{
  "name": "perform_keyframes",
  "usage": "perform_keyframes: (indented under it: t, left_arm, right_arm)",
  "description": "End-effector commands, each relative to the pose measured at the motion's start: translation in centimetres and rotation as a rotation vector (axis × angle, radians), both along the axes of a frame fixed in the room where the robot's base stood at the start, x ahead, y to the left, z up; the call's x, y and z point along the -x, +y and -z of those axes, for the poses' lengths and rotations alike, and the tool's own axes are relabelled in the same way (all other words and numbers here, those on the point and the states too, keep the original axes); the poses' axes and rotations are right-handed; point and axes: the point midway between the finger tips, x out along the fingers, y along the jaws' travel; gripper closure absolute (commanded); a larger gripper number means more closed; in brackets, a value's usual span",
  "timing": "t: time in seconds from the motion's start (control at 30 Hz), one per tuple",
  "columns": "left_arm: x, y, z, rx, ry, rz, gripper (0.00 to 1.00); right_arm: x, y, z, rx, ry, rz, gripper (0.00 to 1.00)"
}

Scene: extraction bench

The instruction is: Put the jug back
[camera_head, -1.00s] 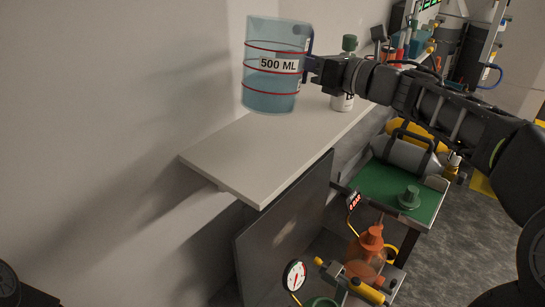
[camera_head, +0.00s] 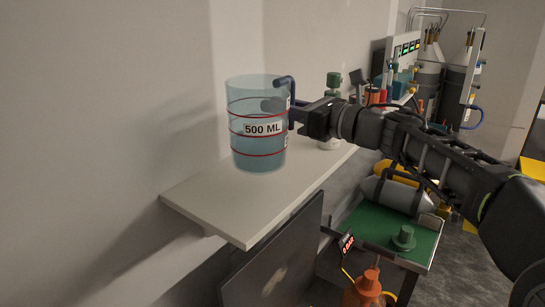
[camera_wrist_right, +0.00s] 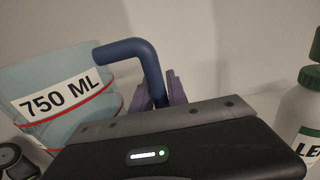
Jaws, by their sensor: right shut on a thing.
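The clear blue-tinted jug (camera_head: 258,148) with red bands and a "500 ML" label is upright at the white shelf (camera_head: 195,203), over its middle part. I cannot tell whether its base touches the shelf. My right gripper (camera_head: 294,117) is shut on the jug's blue handle, on the jug's right side. In the right wrist view the jug (camera_wrist_right: 60,100) shows a "750 ML" label, and the purple fingers (camera_wrist_right: 160,92) close around the blue handle (camera_wrist_right: 140,52). My left gripper is not in view.
A white bottle with a green cap (camera_head: 333,79) stands on the shelf behind the gripper; it also shows in the wrist view (camera_wrist_right: 305,115). A green-topped cart (camera_head: 375,231) with a grey cylinder (camera_head: 398,194) stands lower right. The shelf's near end is clear.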

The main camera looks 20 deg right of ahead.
Motion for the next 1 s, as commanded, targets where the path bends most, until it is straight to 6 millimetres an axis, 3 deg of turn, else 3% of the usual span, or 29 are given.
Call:
perform_keyframes:
  t: [0.1, 0.2, 0.53, 0.8, 1.0]
  left_arm:
    - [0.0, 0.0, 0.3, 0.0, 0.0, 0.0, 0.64]
    - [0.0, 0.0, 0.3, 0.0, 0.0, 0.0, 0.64]
    - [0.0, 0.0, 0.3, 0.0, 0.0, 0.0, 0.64]
    - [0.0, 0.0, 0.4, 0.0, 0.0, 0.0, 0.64]
    - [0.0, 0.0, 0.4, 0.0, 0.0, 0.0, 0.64]
  right_arm:
    - [0.0, -0.1, 2.1, -0.004, 0.001, 0.001, 1.0]
    - [0.0, -0.1, 3.0, -0.003, -0.001, 0.001, 1.0]
    - [0.0, 0.0, 3.3, -0.002, -0.001, 0.0, 1.0]
    - [0.0, 0.0, 6.4, -0.004, 0.001, 0.0, 1.0]
    - [0.0, 0.0, 6.9, -0.002, -0.003, 0.0, 1.0]
